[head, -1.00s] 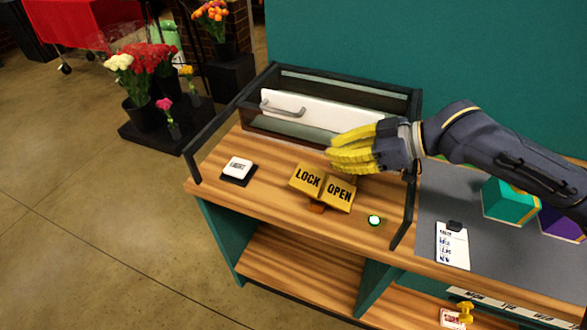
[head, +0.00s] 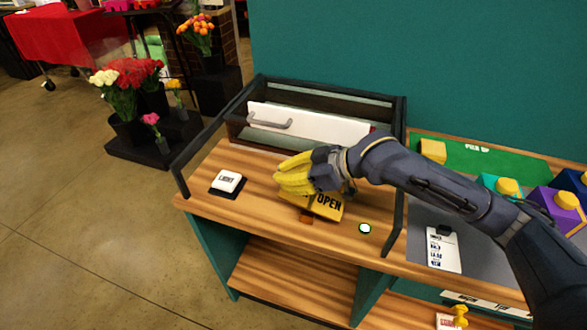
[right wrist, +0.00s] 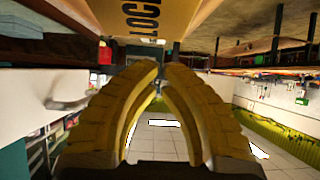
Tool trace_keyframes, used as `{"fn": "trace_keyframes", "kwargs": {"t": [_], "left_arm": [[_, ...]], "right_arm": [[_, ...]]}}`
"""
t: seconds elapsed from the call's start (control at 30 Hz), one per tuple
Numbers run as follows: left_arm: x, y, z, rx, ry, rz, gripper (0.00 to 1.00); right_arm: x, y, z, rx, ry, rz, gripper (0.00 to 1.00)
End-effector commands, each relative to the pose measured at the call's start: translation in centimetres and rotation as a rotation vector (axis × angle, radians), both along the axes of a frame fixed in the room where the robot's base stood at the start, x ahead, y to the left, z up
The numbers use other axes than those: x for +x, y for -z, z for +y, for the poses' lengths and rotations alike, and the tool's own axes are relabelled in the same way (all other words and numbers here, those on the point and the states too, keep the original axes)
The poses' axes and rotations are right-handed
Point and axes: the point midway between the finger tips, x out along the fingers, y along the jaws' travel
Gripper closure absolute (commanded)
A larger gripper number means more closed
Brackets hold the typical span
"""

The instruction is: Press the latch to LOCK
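The yellow rocker latch (head: 328,206) sits on the wooden counter in the head view, in front of the case. Its OPEN half shows on the right; my right gripper covers the LOCK half. The LOCK face (right wrist: 165,18) shows at the top of the right wrist view, beyond the fingertips. My right gripper (head: 284,178), with yellow ribbed fingers, is over the left half of the latch. Its fingertips (right wrist: 161,72) are together with nothing between them. I cannot tell whether they touch the latch. My left gripper is not in view.
A case with a white drawer front (head: 310,126) and grey handle stands behind the latch. A dark rail (head: 394,222) and a card (head: 443,250) are further right.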

Motion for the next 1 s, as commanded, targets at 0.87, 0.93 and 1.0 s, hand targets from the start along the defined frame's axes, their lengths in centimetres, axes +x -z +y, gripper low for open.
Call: {"fn": "trace_keyframes", "kwargs": {"t": [0.87,0.93,1.0], "left_arm": [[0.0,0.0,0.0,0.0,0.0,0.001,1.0],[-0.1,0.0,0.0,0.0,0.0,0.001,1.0],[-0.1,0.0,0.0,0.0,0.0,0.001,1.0]], "right_arm": [[0.3,2.0,0.6,-0.019,-0.001,0.005,1.0],[0.4,2.1,0.7,-0.038,0.0,0.011,1.0],[0.4,2.2,0.7,-0.05,-0.001,0.018,1.0]]}}
